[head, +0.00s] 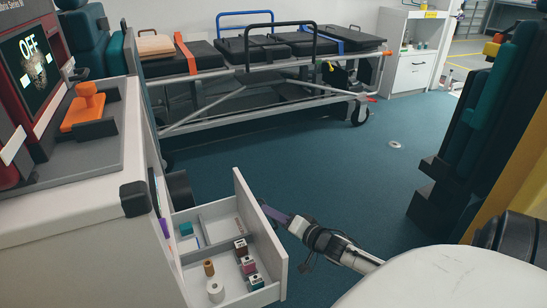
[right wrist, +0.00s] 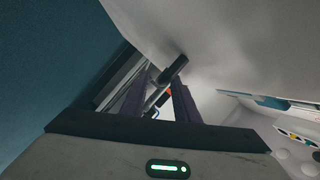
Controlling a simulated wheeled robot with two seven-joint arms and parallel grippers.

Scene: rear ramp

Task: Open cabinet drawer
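The cabinet (head: 80,230) stands at the left. Its drawer (head: 262,262) is pulled out, and its compartments with small items show from above. My right gripper (head: 268,212) is at the outer side of the drawer front, near its top edge. In the right wrist view its two purple fingers (right wrist: 160,85) stand apart with a gap between them. A dark bar (right wrist: 175,66), which looks like the drawer handle, lies at the fingertips beside the pale drawer front (right wrist: 225,55). I see no grip on it. My left gripper is not in view.
Small boxes (head: 248,265) and a white roll (head: 215,291) lie in the drawer. A stretcher (head: 260,60) stands at the back. Dark seats (head: 480,120) are at the right. Blue floor (head: 340,170) between them is clear.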

